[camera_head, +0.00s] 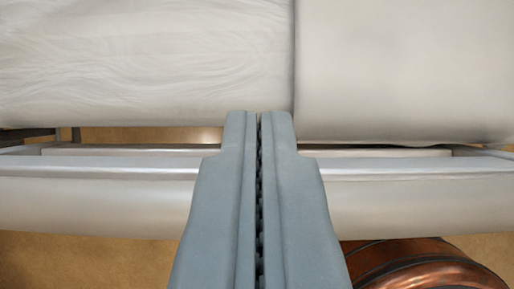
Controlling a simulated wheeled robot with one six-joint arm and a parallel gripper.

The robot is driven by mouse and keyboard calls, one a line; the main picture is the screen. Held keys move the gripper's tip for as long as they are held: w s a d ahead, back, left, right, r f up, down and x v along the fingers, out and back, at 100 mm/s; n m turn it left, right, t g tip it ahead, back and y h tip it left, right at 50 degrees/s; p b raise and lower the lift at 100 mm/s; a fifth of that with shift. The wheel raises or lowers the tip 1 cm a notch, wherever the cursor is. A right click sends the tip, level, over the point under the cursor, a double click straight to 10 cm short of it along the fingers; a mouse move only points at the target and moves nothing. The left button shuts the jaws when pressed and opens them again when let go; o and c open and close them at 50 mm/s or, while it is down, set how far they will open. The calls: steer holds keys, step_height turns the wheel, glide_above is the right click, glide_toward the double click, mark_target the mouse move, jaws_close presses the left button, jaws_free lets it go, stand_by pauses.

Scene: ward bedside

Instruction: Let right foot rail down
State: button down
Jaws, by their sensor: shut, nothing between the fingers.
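A long pale rail (95,190) runs across the picture from left to right, along the side of the bed. My gripper (259,118) is shut and empty. It reaches from the bottom edge over the middle of the rail and hides that part. Its fingertips overlap the near edge of the bed in the picture. I cannot tell whether the fingers touch the rail. No latch or release shows on the visible parts of the rail.
The white mattress or bedding (140,62) fills the top, with a vertical seam near the middle. A narrow gap separates it from the rail. A copper-brown rounded object (425,270) stands at lower right on the tan floor (80,262).

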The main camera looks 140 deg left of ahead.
steer(key=shift+s+a+f, duration=0.2)
steer(key=shift+s+f, duration=0.1)
steer(key=shift+f, duration=0.35)
steer(key=shift+s+a+f, duration=0.25)
steer(key=shift+s+f, duration=0.05)
steer(key=shift+f, duration=0.3)
steer(key=shift+s+a+f, duration=0.2)
steer(key=shift+s+f, duration=0.1)
steer(key=shift+f, duration=0.35)
